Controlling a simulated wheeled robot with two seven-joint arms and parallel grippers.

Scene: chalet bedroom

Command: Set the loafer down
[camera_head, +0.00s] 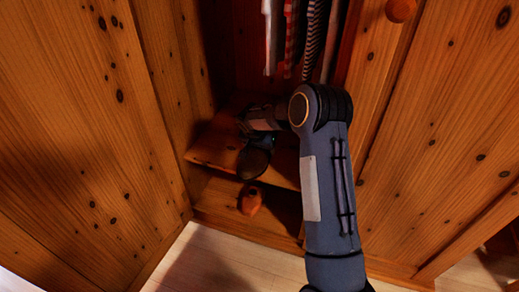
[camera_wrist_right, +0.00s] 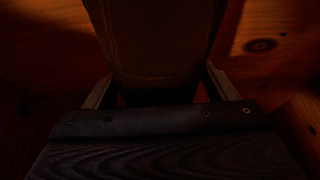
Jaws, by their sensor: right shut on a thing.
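The loafer is a dark shape (camera_head: 254,163) inside the open wooden wardrobe, at the front part of a shelf (camera_head: 212,146). My right gripper (camera_head: 251,143) reaches in and is shut on it; my own wrist hides part of it. In the right wrist view, the dark brown loafer (camera_wrist_right: 155,45) fills the space between the two fingers of my right gripper (camera_wrist_right: 160,88). I cannot tell whether the loafer touches the shelf. My left gripper is not in view.
A small orange-brown object (camera_head: 250,201) stands on the lower wardrobe floor, below the shelf. Striped and plain clothes (camera_head: 291,35) hang above, close to my right arm. Wooden doors (camera_head: 80,130) stand on both sides. The shelf's left part looks clear.

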